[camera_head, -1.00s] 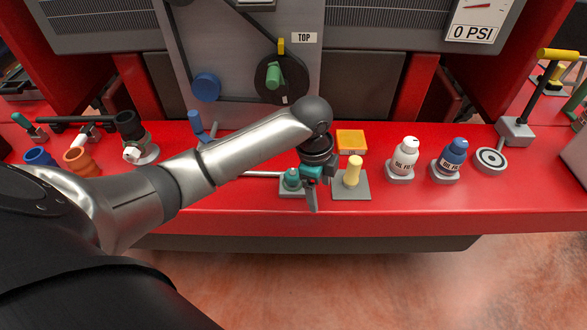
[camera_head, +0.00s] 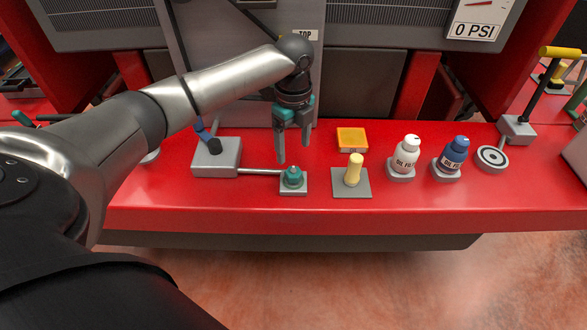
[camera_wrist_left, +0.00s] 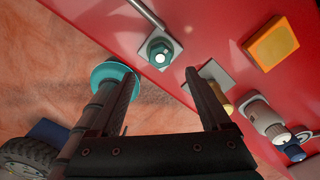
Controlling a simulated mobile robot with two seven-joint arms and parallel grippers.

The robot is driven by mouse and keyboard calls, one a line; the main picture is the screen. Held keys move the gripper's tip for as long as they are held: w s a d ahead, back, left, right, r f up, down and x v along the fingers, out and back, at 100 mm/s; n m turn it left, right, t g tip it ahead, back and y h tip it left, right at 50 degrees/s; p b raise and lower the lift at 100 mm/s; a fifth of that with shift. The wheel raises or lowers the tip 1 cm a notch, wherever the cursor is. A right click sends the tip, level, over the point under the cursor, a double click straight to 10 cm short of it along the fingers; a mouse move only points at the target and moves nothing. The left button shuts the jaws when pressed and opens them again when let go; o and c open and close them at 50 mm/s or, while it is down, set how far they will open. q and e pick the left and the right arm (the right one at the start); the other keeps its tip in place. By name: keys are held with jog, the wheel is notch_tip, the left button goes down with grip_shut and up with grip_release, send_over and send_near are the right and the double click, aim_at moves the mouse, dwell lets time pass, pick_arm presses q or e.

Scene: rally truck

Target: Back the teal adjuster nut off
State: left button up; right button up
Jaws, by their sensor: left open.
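The teal adjuster nut (camera_head: 292,177) sits on a small grey plate on the red bench, at the end of a thin metal rod. My left gripper (camera_head: 294,160) is raised above and just behind the nut. Its fingers point down, apart and empty, and do not touch the nut. In the left wrist view the nut (camera_wrist_left: 160,52) shows beyond the tips of the open fingers (camera_wrist_left: 162,72). My right gripper is not in view.
A grey block with a blue lever (camera_head: 216,155) stands left of the nut. A yellow peg (camera_head: 353,170) on a plate stands close right, with an orange box (camera_head: 351,139) behind it. White (camera_head: 405,157) and blue (camera_head: 452,155) bottles stand farther right.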

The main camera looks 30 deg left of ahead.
aim_at(293, 171)
pick_arm(q)
notch_tip(293, 171, down, 8)
jog(key=shift+f+b, duration=0.1)
jog(key=shift+b, duration=0.4)
grip_shut()
dwell(0.4)
